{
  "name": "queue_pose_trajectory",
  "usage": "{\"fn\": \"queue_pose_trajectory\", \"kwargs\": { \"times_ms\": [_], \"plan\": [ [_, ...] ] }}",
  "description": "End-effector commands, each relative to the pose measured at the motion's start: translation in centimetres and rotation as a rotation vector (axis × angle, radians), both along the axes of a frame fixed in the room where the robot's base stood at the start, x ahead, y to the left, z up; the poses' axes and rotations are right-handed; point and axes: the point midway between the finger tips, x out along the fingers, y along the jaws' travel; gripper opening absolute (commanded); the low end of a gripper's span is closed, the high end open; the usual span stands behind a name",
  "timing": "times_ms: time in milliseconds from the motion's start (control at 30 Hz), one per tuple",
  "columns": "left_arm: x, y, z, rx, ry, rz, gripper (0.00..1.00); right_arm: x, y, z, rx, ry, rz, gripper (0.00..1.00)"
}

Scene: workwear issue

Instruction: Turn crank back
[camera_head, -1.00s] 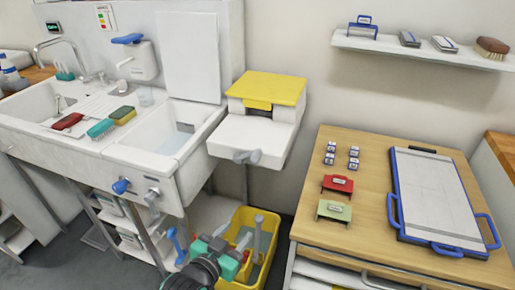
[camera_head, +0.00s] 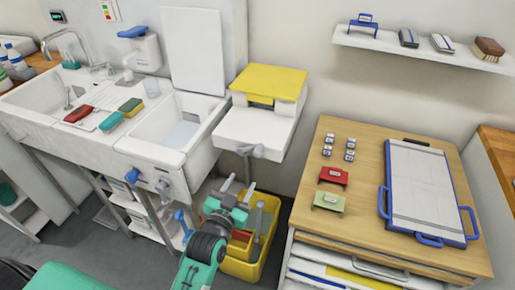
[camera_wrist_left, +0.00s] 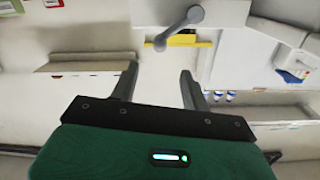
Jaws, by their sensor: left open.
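The grey crank (camera_head: 250,151) is on the front of a white box (camera_head: 258,130) with a yellow lid (camera_head: 275,84), right of the sinks. In the left wrist view the crank (camera_wrist_left: 179,27) is a grey arm with rounded ends, ahead of the jaws and apart from them. My left gripper (camera_head: 238,188) is below the crank, in front of the yellow bucket. In the left wrist view my left gripper (camera_wrist_left: 159,76) is open, with nothing between its fingers. My right gripper does not show.
The yellow bucket (camera_head: 246,269) stands on the floor below the box. White sinks (camera_head: 155,150) with blue and grey valve handles are to the left. A wooden-topped cabinet (camera_head: 320,240) with a blue-framed board (camera_head: 428,185) stands to the right.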

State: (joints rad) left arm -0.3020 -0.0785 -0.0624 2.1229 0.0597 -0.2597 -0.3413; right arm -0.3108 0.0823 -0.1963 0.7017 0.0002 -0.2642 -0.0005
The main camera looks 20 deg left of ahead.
Motion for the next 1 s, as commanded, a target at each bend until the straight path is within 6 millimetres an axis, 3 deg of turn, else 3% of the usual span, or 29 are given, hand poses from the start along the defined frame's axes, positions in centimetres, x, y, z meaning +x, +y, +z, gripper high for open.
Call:
{"fn": "queue_pose_trajectory", "kwargs": {
  "times_ms": [267,800,1000],
  "plan": [
    [1.8,-0.1,0.2,0.003,-0.006,0.002,0.47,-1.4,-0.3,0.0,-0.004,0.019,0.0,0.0],
    [10.9,-0.5,0.3,0.002,-0.006,0.003,0.47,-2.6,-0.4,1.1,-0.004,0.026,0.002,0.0],
    [13.1,-0.6,0.1,0.001,-0.003,0.001,0.47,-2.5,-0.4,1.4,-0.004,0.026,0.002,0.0]
  ]
}}
